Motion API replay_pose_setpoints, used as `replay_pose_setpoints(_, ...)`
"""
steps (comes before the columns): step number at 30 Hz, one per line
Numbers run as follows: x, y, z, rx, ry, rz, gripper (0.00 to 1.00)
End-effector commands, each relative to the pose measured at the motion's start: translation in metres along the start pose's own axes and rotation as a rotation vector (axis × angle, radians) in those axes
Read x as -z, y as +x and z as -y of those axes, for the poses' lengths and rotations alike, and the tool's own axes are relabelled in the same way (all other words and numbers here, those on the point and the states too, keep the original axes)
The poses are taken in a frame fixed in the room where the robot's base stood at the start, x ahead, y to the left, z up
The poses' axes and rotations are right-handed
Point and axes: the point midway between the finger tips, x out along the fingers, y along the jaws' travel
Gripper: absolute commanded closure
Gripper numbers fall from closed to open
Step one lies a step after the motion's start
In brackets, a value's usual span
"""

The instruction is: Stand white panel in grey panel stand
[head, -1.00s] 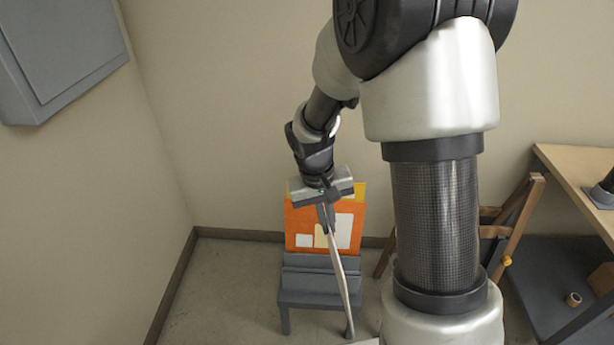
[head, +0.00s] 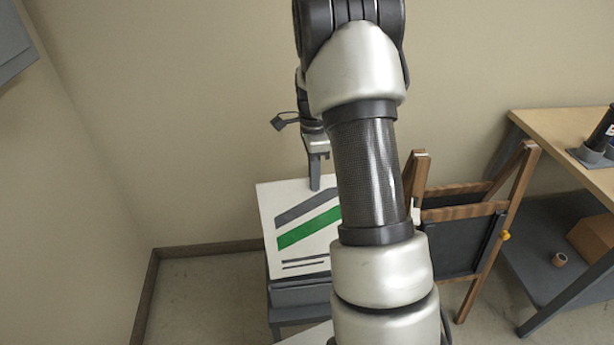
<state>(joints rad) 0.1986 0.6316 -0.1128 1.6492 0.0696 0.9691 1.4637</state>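The white panel (head: 268,215), with grey and green slanted stripes and thin dark lines below, faces me, slightly tilted. My gripper (head: 315,178) is shut on its top edge from above. The grey panel stand (head: 298,297) shows below the panel's lower edge. The panel hangs in front of or over the stand; whether its lower edge sits in a slot I cannot tell. My arm hides the panel's right part and the stand's right side.
A wooden easel-like frame with a dark board (head: 455,245) stands close on the right. Bare floor (head: 205,295) lies left of the stand.

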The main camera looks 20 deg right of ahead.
Motion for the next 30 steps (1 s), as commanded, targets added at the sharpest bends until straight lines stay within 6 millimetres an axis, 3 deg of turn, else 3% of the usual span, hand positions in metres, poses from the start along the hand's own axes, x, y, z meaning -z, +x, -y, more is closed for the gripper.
replay_pose_setpoints(8,0.004,0.01,0.003,-0.001,0.056,0.009,1.0)
replay_pose_setpoints(21,0.003,0.045,0.003,-0.001,0.053,0.008,1.0)
replay_pose_setpoints(30,0.003,0.049,0.003,0.0,0.052,0.008,1.0)
